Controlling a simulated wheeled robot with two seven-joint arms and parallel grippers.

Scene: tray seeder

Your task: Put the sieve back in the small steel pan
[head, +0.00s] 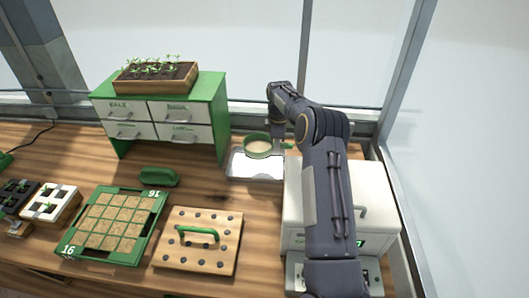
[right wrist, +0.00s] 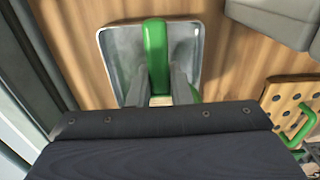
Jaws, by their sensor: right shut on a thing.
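A round sieve (head: 258,145) with a green rim and tan mesh is held over the small steel pan (head: 239,171) behind the white box. My right gripper (head: 279,138) is shut on the sieve's green handle. In the right wrist view my right gripper (right wrist: 160,92) has its two fingers on either side of the green handle (right wrist: 155,48). The steel pan (right wrist: 109,45) lies below the handle there. In the head view the sieve overlaps the pan's far part; whether it touches the pan I cannot tell. My left gripper is not in view.
A white box (head: 292,190) stands right of the pan. A green drawer cabinet (head: 222,117) with a planter (head: 133,89) stands left. A pegged dibber board (head: 225,257), a green brush (head: 158,177) and a green seed tray (head: 89,251) lie in front. Bare wood lies between brush and pan.

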